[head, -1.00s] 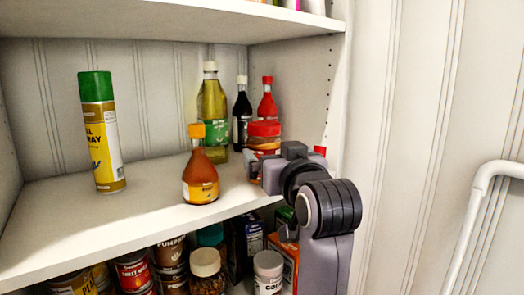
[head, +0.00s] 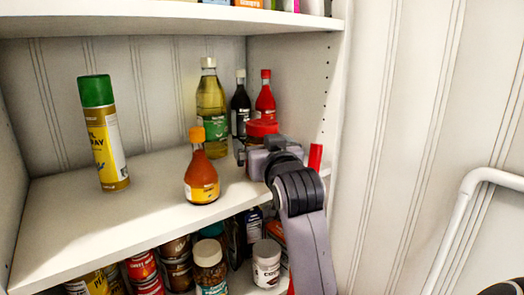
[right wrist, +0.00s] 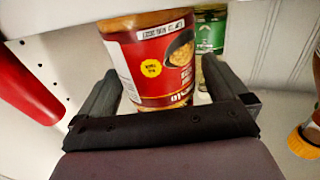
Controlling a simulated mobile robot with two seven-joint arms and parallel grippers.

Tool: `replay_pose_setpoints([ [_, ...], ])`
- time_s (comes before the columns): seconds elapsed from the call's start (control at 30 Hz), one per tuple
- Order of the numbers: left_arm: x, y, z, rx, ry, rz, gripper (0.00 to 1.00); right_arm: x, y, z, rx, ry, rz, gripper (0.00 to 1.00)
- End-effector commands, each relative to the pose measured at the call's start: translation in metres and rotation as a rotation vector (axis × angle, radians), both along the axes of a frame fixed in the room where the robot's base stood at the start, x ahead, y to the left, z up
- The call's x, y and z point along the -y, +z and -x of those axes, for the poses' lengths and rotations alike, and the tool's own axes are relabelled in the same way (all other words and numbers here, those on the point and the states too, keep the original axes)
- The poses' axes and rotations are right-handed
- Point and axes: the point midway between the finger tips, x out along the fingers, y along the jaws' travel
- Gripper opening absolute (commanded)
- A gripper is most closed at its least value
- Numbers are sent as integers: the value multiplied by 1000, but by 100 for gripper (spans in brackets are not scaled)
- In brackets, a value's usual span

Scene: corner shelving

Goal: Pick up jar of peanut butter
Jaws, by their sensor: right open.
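The peanut butter jar with a red lid (head: 262,128) stands at the back right of the middle shelf, mostly hidden behind my right gripper (head: 252,156). In the right wrist view the jar (right wrist: 150,55) shows a red label with a yellow spot and a picture of nuts. My right gripper (right wrist: 160,85) is open there, with one finger on each side of the jar's label. I cannot tell whether the fingers touch it. My left gripper is not in view.
An orange-capped sauce bottle (head: 201,175) stands left of my right gripper. An oil bottle (head: 211,110), dark bottle (head: 240,108) and red bottle (head: 265,100) stand behind. A spray can (head: 104,140) is far left. The shelf's right side wall (head: 318,100) is close to my arm.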

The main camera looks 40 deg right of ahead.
Motion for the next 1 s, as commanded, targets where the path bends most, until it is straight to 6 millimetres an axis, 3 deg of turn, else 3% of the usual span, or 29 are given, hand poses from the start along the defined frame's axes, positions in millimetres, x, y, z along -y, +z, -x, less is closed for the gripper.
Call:
replay_pose_setpoints([
  [0.37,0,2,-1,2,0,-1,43,4,0,-7,2,0,-1,97],
  [0.6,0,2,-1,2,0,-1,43,4,0,-7,1,0,0,21],
  [1.0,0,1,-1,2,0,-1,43,4,7,-7,8,0,2,21],
])
